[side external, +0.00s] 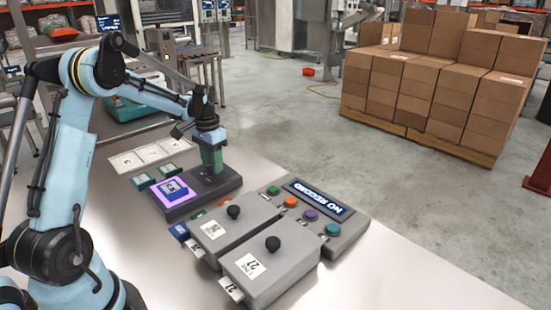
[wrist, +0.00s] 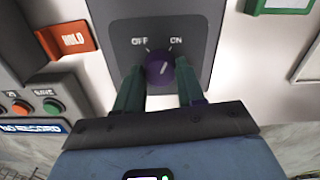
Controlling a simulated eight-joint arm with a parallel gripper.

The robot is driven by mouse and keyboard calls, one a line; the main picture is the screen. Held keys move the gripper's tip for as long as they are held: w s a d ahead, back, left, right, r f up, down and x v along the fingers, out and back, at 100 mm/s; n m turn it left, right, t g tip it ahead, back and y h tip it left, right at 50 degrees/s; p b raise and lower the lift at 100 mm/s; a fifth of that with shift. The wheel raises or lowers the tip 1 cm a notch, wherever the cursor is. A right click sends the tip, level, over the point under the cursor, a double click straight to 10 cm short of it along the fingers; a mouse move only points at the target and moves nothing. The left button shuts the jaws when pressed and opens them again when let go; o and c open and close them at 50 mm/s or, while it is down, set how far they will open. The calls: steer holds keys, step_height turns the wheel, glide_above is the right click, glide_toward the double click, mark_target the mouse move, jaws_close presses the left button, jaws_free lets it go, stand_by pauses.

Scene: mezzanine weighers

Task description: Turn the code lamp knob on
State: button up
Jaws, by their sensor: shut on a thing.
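The code lamp knob (wrist: 160,69) is round and purple, on a dark grey plate (wrist: 205,25) marked OFF at left and ON at right in the wrist view. Its pale pointer line leans up and right, towards the ON side. My gripper (wrist: 160,92) is shut on the knob, one green finger on each side. In the side external view my gripper (side external: 212,160) points down at the far right end of the dark grey lamp unit (side external: 205,197) and hides the knob there. A bright purple panel (side external: 158,199) with a blue block on it shows at the unit's near end.
A NO RECORD console (side external: 353,230) with coloured buttons and two grey boxes with black knobs (side external: 273,243) stand right of the unit. An orange HOLD piece (wrist: 66,40) lies close by in the wrist view. White cards (side external: 150,153) lie behind. The table's front right is clear.

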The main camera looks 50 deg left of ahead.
steer(key=shift+m, duration=0.9)
steer(key=o, duration=1)
steer(key=shift+o, duration=0.2)
steer(key=shift+r, duration=0.1)
step_height(320, 180, up, 12)
